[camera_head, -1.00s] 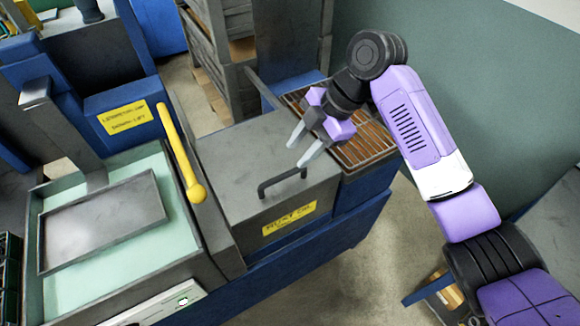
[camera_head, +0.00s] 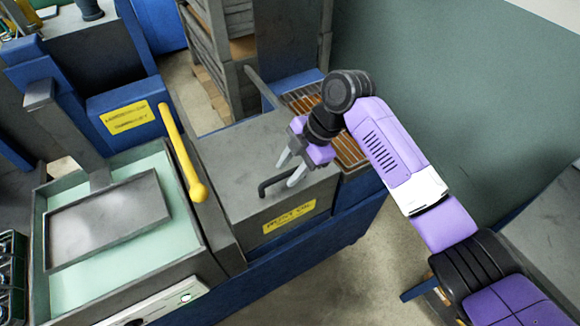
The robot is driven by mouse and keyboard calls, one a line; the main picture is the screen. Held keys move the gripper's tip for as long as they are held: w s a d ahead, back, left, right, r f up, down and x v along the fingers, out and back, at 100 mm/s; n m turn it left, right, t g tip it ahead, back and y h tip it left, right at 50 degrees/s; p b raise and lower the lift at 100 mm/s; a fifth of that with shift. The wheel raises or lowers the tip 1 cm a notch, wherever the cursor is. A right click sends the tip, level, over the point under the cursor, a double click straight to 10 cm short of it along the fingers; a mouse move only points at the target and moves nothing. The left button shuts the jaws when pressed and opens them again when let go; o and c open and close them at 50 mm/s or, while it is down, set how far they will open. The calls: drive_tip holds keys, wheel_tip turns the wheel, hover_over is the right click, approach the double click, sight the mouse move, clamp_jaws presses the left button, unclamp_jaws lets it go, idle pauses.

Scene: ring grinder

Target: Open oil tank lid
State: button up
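The oil tank lid (camera_head: 235,171) is a flat grey metal cover on a box with a yellow label (camera_head: 290,217) on its front. It lies shut. A dark bar handle (camera_head: 268,187) stands near its front edge. My gripper (camera_head: 289,170) is open, its two pale fingers pointing down and to the left. The fingertips are at the right end of the handle in the picture, one on the far side and one on the near side. I cannot tell whether they touch it. The handle's right end is partly hidden by the fingers.
A yellow lever (camera_head: 180,145) rises beside the lid on the left. Left of it is a pale green basin (camera_head: 75,291) with a grey plate (camera_head: 110,218). A brown slatted grate (camera_head: 350,150) lies behind my gripper. Grey shelving (camera_head: 233,75) stands at the back.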

clamp_jaws()
idle(1.3)
